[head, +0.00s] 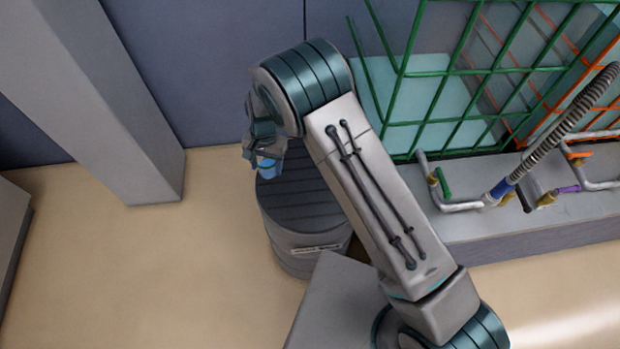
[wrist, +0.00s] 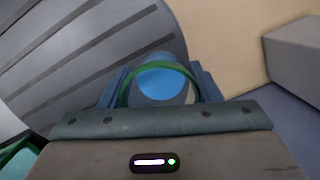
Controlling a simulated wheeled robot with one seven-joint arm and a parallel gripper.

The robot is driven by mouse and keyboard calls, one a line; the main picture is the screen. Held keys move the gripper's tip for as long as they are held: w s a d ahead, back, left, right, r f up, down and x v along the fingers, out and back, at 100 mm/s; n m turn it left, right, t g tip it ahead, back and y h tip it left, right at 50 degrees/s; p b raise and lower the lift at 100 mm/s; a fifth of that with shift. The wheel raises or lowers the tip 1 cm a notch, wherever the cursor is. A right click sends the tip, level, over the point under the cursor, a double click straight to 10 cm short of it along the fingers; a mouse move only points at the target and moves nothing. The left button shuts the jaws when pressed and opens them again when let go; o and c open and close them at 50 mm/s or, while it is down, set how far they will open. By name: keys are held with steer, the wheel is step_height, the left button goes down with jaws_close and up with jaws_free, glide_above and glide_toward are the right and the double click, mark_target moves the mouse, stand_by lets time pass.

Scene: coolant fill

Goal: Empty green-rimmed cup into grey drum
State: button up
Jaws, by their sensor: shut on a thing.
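The grey drum (head: 305,205) stands on the floor in the middle of the head view. Its dark ribbed top (wrist: 75,60) fills the upper left of the wrist view. My gripper (head: 265,155) is above the drum's far left edge. In the wrist view my gripper (wrist: 160,88) is shut on the green-rimmed cup (wrist: 125,90), with a finger on each side. Blue shows inside the rim and beyond its far side; I cannot tell whether it is pouring. In the head view only a small blue patch shows below the fingers. Any opening in the drum is not clear.
A grey pillar (head: 110,100) stands to the left of the drum. To the right are a green wire cage (head: 450,90) and a grey ledge (head: 530,220) with pipes and a ribbed hose (head: 570,110). Tan floor (head: 130,270) is clear at the left.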

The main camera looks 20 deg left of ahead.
steer(key=shift+w+d+y+b, duration=0.2)
steer(key=shift+d+y+b, duration=0.4)
steer(key=shift+b, duration=0.25)
steer(key=y+b, duration=0.1)
steer(key=b, duration=0.1)
steer(key=d+y+b, duration=0.1)
steer(key=b, duration=0.2)
steer(key=shift+w+d+r+g, duration=0.15)
steer(key=shift+d+r+g, duration=0.1)
steer(key=shift+g, duration=0.15)
steer(key=y+b, duration=0.1)
steer(key=b, duration=0.2)
steer(key=shift+d+f, duration=0.4)
steer(key=b, duration=0.1)
steer(key=y+b, duration=0.1)
steer(key=b, duration=0.1)
steer(key=shift+w+d+f+n+b, duration=0.15)
steer(key=shift+d+n+b, duration=0.15)
steer(key=shift+d, duration=0.05)
steer(key=shift+d+r+g+y+b, duration=0.2)
steer(key=shift+g+y+b, duration=0.1)
steer(key=shift+b, duration=0.15)
steer(key=shift+r, duration=0.4)
steer(key=shift+d+y+b, duration=0.15)
steer(key=shift+y+b, duration=0.15)
steer(key=shift+b, duration=0.2)
steer(key=shift+w+d+y+b, duration=0.1)
steer(key=shift+d+y+b, duration=0.2)
steer(key=shift+b, duration=0.4)
